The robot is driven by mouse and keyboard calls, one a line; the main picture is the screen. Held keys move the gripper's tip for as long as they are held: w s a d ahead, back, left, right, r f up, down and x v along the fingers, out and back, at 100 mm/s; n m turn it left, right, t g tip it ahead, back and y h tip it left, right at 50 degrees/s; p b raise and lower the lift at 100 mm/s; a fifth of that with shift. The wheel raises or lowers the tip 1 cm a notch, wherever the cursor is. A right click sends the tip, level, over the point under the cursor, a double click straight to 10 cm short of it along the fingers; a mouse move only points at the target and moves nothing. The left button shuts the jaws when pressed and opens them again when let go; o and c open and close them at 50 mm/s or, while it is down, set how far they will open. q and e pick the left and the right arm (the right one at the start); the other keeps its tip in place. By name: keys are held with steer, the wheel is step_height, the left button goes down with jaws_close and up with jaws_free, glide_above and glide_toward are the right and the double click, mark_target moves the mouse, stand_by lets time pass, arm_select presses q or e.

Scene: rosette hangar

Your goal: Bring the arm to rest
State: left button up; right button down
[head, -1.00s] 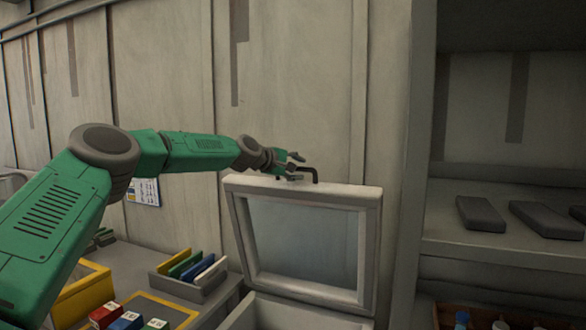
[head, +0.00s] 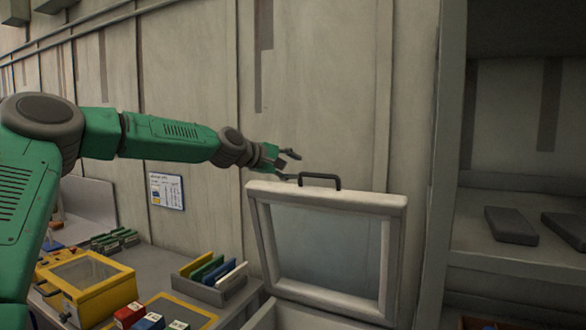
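My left arm reaches in from the left, and its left gripper (head: 290,164) is open and empty, its fingers spread. It is just above and left of the dark handle (head: 320,178) on the raised lid (head: 395,202) of a grey box. The lid stands open, with a pale glassy panel in its frame. The gripper's lower finger appears close to the handle's left end; I cannot tell whether they touch. My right gripper is not in view.
A yellow box (head: 103,296) with a clear top stands at lower left. A grey rack (head: 220,293) holds several coloured plates, and red, blue and green blocks sit in front. A shelf (head: 480,235) with dark slabs is at right. The wall above the lid is clear.

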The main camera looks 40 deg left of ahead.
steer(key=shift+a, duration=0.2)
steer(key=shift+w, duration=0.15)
